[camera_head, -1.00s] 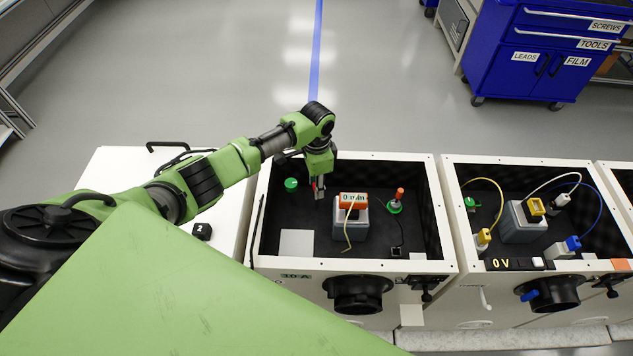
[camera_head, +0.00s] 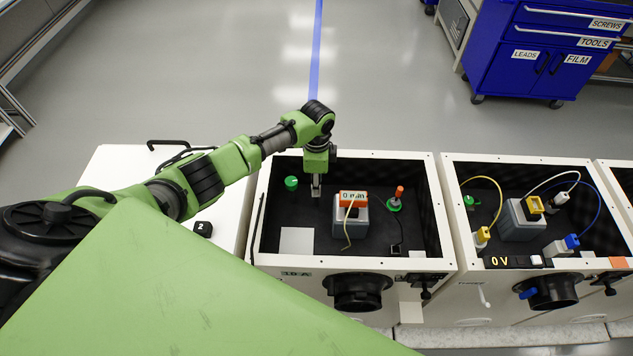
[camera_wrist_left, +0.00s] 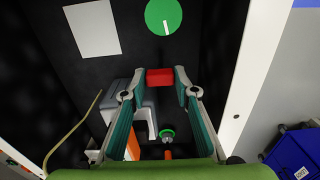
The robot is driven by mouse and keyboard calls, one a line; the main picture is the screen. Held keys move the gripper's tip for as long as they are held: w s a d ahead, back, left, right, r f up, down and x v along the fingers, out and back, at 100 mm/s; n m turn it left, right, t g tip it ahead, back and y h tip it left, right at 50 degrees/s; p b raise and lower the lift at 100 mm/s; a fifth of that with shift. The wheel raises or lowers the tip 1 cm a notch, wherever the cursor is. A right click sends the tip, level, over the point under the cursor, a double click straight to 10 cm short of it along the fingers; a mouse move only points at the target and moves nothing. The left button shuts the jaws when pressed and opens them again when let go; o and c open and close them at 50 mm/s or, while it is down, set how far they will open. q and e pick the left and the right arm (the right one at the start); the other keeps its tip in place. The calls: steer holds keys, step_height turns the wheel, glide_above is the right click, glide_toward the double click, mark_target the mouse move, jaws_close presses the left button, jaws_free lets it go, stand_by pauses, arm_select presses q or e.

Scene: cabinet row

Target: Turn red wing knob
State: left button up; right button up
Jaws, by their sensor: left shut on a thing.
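The red wing knob (camera_wrist_left: 160,78) shows as a small red block in the left wrist view. My left gripper (camera_wrist_left: 160,77) is shut on it, one fingertip at each side. In the head view my left gripper (camera_head: 316,189) points down into the black-lined open cabinet (camera_head: 349,155), between a green round knob and a grey block. There the fingers hide the red knob. My right gripper is in neither view.
The green round knob (camera_head: 291,183) with a white mark is left of the gripper. The grey block with an orange display (camera_head: 353,199) stands close right. Farther right is an orange-tipped stick on a green base (camera_head: 396,199). Cabinet walls surround them.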

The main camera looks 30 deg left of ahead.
arm_select(q)
steer(key=o, duration=1.1)
step_height(320, 180, up, 12)
